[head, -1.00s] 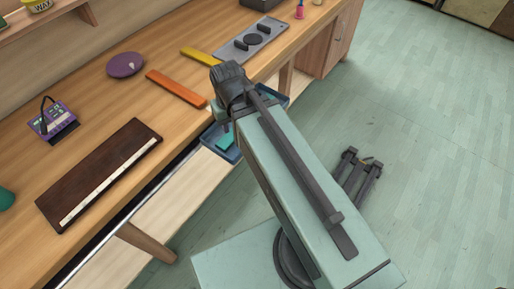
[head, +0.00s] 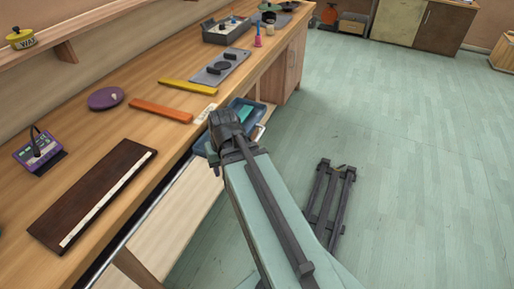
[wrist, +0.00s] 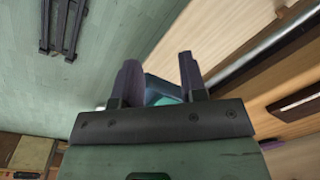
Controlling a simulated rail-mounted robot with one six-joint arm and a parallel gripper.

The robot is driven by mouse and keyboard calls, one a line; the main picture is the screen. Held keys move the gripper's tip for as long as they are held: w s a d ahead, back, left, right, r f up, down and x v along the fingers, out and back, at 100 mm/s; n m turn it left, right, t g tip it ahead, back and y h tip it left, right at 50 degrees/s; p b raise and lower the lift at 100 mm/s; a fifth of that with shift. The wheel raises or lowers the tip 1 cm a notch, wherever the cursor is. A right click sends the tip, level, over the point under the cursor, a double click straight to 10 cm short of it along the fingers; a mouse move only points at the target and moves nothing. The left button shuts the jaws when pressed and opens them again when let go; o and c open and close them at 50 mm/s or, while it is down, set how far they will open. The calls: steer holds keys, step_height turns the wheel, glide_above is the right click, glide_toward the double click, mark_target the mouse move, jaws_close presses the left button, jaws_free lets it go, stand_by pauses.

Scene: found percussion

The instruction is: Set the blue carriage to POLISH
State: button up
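A blue tray-like carriage (head: 259,107) with a teal piece inside sits at the front edge of the bench, beside the long metal rail (head: 128,234). My wrist hides its near end in the head view. My gripper (wrist: 158,60) is open in the wrist view, its two dark fingers apart. Part of the blue carriage (wrist: 158,88) shows beyond and between the fingers; I cannot tell whether they touch it. A small pale label (head: 205,113) lies on the bench beside the carriage; its words are too small to read.
On the bench are a dark brown board (head: 95,195), an orange bar (head: 161,110), a yellow bar (head: 188,87), a purple disc (head: 105,98), a purple device (head: 39,150) and a grey plate (head: 221,67). A dark frame (head: 330,200) lies on the open floor at right.

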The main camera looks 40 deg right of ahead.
steer(key=d+f+m+t+y+b, duration=0.2)
steer(key=d+f+m+b, duration=0.2)
steer(key=d+f+b, duration=0.6)
steer(key=m+t+y+b, duration=0.4)
steer(key=m+t+b, duration=0.15)
steer(key=t, duration=0.65)
glide_toward(259, 135)
steer(key=b+x, duration=0.1)
steer(key=x, duration=0.6)
steer(key=b+x, duration=0.1)
steer(key=x, duration=0.2)
steer(key=shift+w+f+b, duration=0.1)
steer(key=shift+f+b, duration=0.2)
steer(key=shift+f, duration=0.05)
jaws_close()
